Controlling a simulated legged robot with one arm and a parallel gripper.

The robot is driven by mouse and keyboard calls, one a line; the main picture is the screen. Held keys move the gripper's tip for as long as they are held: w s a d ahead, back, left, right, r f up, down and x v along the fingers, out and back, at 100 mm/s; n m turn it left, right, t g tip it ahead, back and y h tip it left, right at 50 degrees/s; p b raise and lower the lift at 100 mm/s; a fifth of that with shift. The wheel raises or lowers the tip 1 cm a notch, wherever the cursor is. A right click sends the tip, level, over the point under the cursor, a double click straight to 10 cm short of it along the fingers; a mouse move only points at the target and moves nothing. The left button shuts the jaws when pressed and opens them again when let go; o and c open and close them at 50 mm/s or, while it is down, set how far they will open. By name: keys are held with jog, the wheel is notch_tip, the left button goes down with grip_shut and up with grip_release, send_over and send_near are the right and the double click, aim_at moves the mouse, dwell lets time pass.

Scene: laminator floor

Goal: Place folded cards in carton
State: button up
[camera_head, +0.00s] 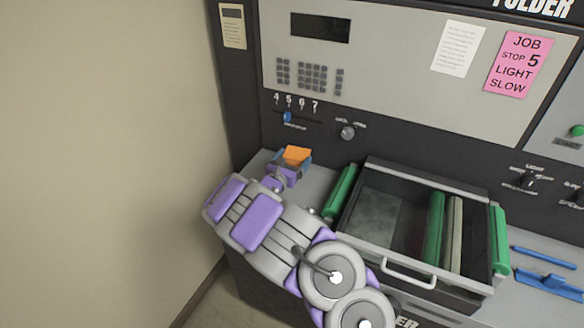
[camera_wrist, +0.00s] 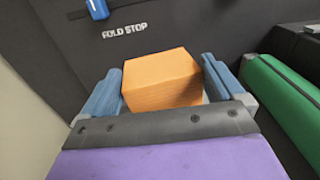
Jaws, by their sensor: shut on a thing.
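An orange block that looks like a stack of folded cards (camera_head: 296,155) sits between the blue fingers of my gripper (camera_head: 290,164), at the left end of the folder's grey ledge. In the wrist view the orange stack (camera_wrist: 160,78) fills most of the space between the fingers (camera_wrist: 163,72). My gripper is shut on it. I cannot tell whether the stack touches the ledge. No carton can be made out in either view.
A black tray (camera_head: 385,180) with a handle and green rollers (camera_head: 343,190) stands right of my arm. A blue slider knob (camera_head: 287,117) is on the fold stop scale. A pink note (camera_head: 517,64) reads job, stop 5, light, slow. Blue tools (camera_head: 548,283) lie at right.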

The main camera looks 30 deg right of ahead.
jog(key=shift+r, duration=0.8)
jog(key=shift+w+a+r, duration=0.1)
jog(key=shift+a+r, duration=0.2)
jog(key=shift+r, duration=0.05)
jog(key=s+a+r+n+t+y, duration=0.3)
jog(key=a+r, duration=0.4)
jog(key=a, duration=0.3)
jog(key=s+a+r+n+t+y, duration=0.3)
jog(key=a+r+y, duration=0.3)
jog(key=a, duration=0.5)
jog(key=shift+s+r+n, duration=0.5)
jog(key=shift+s+r, duration=0.2)
jog(key=shift+s, duration=0.15)
